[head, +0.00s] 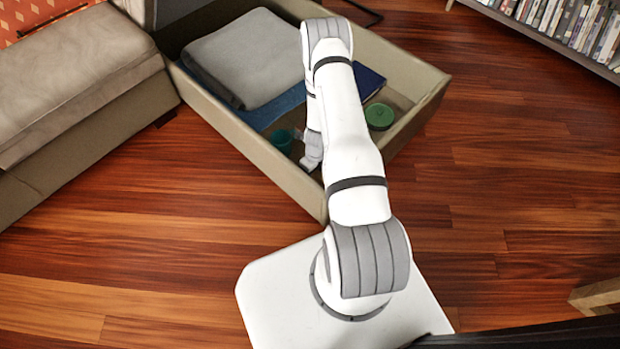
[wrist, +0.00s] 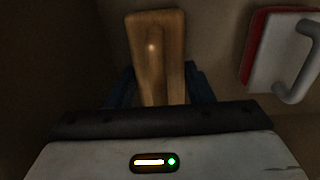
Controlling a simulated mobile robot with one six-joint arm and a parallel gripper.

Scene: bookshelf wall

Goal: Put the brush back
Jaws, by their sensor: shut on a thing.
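In the wrist view, my gripper (wrist: 160,88) is shut on a wooden brush (wrist: 155,45), with one dark finger on each side of it. I see its smooth wooden top; any bristles are hidden. In the head view, my arm reaches over the near side of the open drawer (head: 250,150), and my gripper (head: 312,152) is low inside it, mostly hidden by the arm. The brush does not show in the head view. I cannot tell whether it touches the drawer floor.
A white block with a red edge and grey handle (wrist: 280,50) lies right of the brush. The drawer holds a grey folded blanket (head: 245,55), a teal cup (head: 282,140), a green round tin (head: 379,116) and a blue book (head: 369,78). A sofa (head: 80,80) stands left.

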